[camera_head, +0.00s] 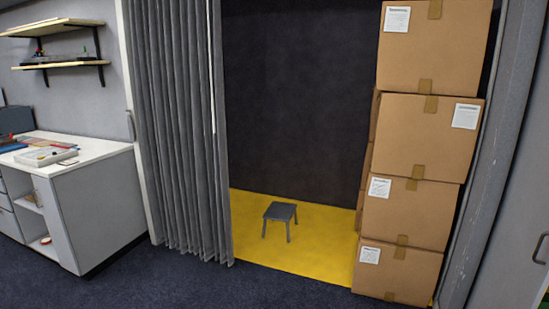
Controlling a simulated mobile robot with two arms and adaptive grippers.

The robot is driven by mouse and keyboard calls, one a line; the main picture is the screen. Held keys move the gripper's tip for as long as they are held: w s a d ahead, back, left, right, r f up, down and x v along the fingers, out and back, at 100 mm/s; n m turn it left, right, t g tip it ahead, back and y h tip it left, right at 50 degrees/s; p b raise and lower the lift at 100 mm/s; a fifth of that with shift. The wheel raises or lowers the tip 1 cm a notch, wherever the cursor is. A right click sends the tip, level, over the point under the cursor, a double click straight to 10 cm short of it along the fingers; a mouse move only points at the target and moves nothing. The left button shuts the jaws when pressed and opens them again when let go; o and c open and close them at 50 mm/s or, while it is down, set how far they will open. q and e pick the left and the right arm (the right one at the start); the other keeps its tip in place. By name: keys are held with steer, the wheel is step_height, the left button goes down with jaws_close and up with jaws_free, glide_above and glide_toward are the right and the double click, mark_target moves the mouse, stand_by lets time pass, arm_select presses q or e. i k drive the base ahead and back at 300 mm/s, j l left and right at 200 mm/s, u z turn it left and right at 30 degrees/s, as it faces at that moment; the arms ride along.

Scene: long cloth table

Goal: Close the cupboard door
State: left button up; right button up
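A tall grey panel with a dark handle (541,248), which looks like a door (515,215), stands at the right edge, cut off by the picture. I cannot tell whether it is the cupboard door or whether it is shut. At the left, a low grey cabinet (98,210) with a white top shows open shelves and drawers; no open door is clear on it. Neither of my grippers is in view.
A grey curtain (183,120) hangs left of a dark recess with a yellow floor (310,258). A small grey stool (280,212) stands inside. Stacked cardboard boxes (425,135) fill its right side. Dark carpet (200,290) in front is clear.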

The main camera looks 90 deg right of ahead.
mark_target(512, 272)
steer(key=z, duration=3.85)
